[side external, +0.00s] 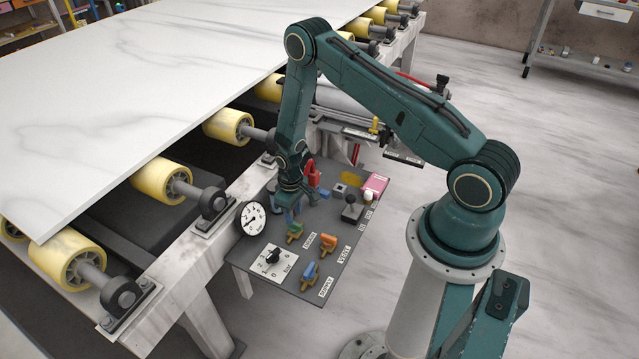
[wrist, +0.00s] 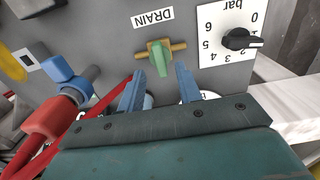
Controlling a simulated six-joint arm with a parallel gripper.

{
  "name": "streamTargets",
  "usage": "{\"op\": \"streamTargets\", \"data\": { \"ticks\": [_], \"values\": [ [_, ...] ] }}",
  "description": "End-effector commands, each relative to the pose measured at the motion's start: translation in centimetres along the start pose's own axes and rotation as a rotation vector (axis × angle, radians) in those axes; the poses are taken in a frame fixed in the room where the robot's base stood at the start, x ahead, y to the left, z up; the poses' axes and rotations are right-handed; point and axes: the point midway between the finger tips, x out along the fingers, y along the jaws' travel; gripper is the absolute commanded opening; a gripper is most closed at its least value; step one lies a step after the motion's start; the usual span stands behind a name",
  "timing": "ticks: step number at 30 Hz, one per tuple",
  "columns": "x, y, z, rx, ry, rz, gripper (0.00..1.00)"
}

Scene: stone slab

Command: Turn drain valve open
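The drain valve has a green handle (wrist: 160,60) across a brass body (wrist: 178,47), under a DRAIN label (wrist: 154,19) in the wrist view. In the side view the green handle (side external: 294,230) shows on the grey panel, just below my gripper (side external: 292,213). My gripper (wrist: 160,70) is open, with its two blue fingers apart. In the wrist view the end of the green handle lies in line with the gap between the fingertips. I cannot tell whether either finger touches it. Nothing is held.
The grey panel (side external: 255,280) also carries an orange valve handle (side external: 328,242), a blue one (side external: 309,271), a gauge (side external: 252,218) and a black dial knob (wrist: 238,39). A red coupling (wrist: 45,118) with a red hose lies left of my fingers in the wrist view.

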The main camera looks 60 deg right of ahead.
Motion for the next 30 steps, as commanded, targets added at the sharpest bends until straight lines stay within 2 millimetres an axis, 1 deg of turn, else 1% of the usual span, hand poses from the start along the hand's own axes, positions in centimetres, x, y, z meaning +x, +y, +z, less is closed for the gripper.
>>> {"op": "streamTargets", "data": {
  "ticks": [1,3,9,15,23,24,29,30],
  "values": [
    [0.7,0.0,0.1,0.0,-0.001,0.0,0.35],
    [1.5,0.0,0.1,0.0,-0.002,0.0,0.35],
    [3.2,0.0,0.0,0.0,-0.001,0.0,0.35],
    [4.0,0.0,0.0,0.0,0.0,0.0,0.35],
    [4.0,0.0,0.0,0.0,0.0,0.0,0.35],
    [4.0,0.0,0.0,0.0,0.0,0.0,0.33],
    [4.0,0.0,0.0,0.0,0.0,0.0,0.01],
    [4.0,0.0,0.0,0.0,0.0,0.0,0.0]
  ]
}}
